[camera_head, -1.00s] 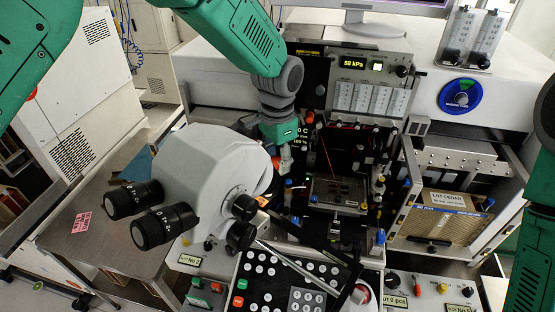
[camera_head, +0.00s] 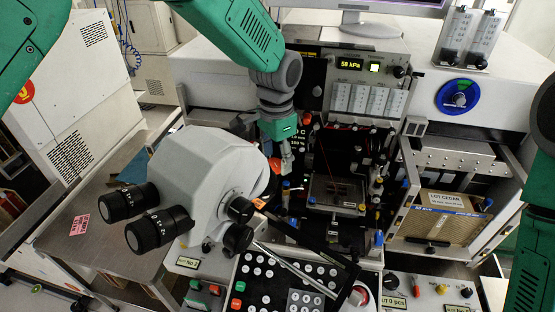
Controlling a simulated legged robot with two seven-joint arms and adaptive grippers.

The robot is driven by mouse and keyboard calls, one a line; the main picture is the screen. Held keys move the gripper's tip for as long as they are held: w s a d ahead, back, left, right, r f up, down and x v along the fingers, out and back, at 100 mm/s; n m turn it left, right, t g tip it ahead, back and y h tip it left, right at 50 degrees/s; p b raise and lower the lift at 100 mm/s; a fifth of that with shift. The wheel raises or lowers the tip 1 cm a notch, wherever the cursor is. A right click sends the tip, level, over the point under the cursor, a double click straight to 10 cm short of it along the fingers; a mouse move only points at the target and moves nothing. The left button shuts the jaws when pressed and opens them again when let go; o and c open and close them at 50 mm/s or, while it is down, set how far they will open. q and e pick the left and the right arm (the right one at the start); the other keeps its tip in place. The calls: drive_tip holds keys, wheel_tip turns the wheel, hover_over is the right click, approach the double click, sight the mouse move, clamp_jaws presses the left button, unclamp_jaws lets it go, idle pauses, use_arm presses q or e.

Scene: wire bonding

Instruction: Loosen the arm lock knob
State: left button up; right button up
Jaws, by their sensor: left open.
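My left arm reaches in from the upper left, and my left gripper (camera_head: 279,163) points down behind the microscope head. Its fingers are small and partly hidden by the microscope (camera_head: 205,185). The microscope is light grey with two black eyepieces at its left. Dark round knobs (camera_head: 238,208) sit on its lower right side, near the silver rod. I cannot tell which knob is the arm lock knob. No contact between the gripper and a knob can be made out. Part of my right arm shows at the right edge, but its gripper is out of view.
The bonding stage (camera_head: 335,190) lies right of the left gripper among many small knobs and posts. A black keypad panel (camera_head: 285,280) is in front. A slotted magazine box labelled as a lot (camera_head: 440,215) stands at the right. The grey side table (camera_head: 95,225) is mostly clear.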

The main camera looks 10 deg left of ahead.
sight(277, 161)
use_arm(q)
wheel_tip(277, 161, up, 11)
drive_tip(key=shift+w+f, duration=0.15)
idle(0.4)
